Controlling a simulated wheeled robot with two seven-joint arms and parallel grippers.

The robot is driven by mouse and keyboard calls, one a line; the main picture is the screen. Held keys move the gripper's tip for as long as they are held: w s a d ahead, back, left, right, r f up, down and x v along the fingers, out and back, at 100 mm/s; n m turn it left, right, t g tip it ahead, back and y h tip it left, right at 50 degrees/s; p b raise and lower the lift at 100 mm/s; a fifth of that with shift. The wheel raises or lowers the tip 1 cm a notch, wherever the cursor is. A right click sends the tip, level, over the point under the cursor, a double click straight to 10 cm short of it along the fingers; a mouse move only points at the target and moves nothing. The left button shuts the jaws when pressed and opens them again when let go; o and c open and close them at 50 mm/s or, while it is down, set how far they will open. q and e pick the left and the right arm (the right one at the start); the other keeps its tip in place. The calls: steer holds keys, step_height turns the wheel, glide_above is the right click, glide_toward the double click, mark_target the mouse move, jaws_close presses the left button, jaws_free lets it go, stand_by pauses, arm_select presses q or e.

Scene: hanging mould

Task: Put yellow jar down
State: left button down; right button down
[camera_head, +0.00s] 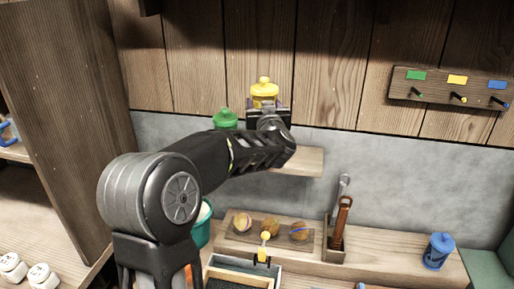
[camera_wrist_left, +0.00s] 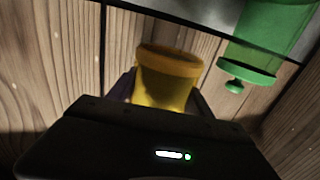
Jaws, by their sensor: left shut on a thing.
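The yellow jar (camera_head: 264,90) with its knobbed lid is upright in my left gripper (camera_head: 266,104), whose fingers are shut around its sides. In the left wrist view the yellow jar (camera_wrist_left: 168,75) sits between the dark fingers. The green jar (camera_head: 226,119) stands just left of the gripper. It also shows at the upper right of the left wrist view (camera_wrist_left: 262,45), apart from the yellow jar. A small wooden wall shelf (camera_head: 303,162) shows behind my arm. My arm hides part of the shelf, and the yellow jar's base is hidden in the head view. My right gripper is not in view.
A blue jar (camera_head: 438,250) stands on the bench at the right. A rack with coloured labels and pegs (camera_head: 450,88) hangs on the wall. Below are a board with several round items (camera_head: 270,228) and a holder with tools (camera_head: 338,235). The shelf's right end looks bare.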

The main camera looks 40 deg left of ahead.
arm_select(q)
steer(key=shift+s+d+r, duration=0.15)
steer(key=shift+d+r, duration=0.2)
steer(key=shift+d, duration=0.15)
steer(key=f, duration=0.6)
steer(key=shift+a+f, duration=0.2)
steer(key=shift+f, duration=0.1)
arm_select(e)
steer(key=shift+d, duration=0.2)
arm_select(q)
step_height(320, 180, down, 4)
steer(key=shift+r, duration=0.2)
steer(key=shift+f, duration=0.1)
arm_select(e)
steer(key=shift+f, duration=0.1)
arm_select(q)
steer(key=shift+c, duration=2.2)
jaws_free()
steer(key=shift+f, duration=0.1)
